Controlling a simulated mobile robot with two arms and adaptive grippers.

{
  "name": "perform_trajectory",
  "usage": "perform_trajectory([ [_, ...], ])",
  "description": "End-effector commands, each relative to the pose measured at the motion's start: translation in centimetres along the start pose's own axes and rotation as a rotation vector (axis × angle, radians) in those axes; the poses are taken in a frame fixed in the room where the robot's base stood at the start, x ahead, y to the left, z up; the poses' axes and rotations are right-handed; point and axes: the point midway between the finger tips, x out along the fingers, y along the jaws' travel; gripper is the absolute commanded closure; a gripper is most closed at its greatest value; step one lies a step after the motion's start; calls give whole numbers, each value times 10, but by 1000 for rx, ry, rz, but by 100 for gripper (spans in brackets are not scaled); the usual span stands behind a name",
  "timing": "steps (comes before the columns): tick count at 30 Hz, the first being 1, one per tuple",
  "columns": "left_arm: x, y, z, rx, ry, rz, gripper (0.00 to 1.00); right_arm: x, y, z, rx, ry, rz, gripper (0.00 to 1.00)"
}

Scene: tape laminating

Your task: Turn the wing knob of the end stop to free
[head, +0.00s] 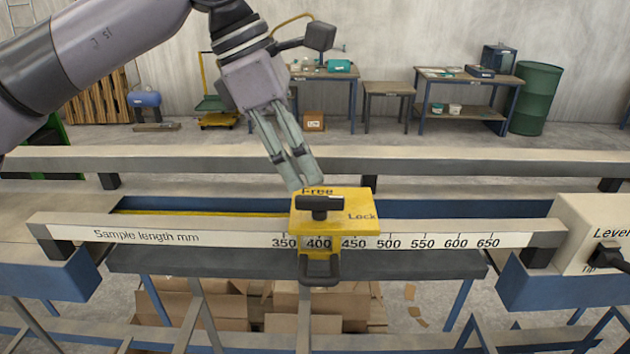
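The end stop (359,199) is a yellow block on the pale scale rail, near the 400 mark. Its black wing knob (320,204) sits on top, with its bar lying left to right in the picture. "Free" is printed behind the knob and "Lock" to its right. My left gripper (303,185) points down from above, with its tips just behind and above the knob, at the block's back left edge. It holds nothing visible. Its two fingers show close side by side, and the viewing angle hides the gap between them. My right gripper is out of view.
The scale rail (150,236) runs across in front, with a dark handle (320,270) hanging below the block. A pale box marked "Lever" (590,225) stands at the right end. Another long rail (450,163) crosses behind. Cardboard boxes (200,302) lie below.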

Motion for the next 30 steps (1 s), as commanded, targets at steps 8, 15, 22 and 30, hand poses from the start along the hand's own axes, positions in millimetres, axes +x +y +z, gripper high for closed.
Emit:
perform_trajectory([
  [8,41,0,1,0,0,-2,68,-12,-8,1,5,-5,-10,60],
  [15,51,0,0,0,-1,1,68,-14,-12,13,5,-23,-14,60],
  [22,51,0,0,0,-1,1,72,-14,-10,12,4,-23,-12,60],
  [30,51,0,0,0,-1,0,90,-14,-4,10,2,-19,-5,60],
])
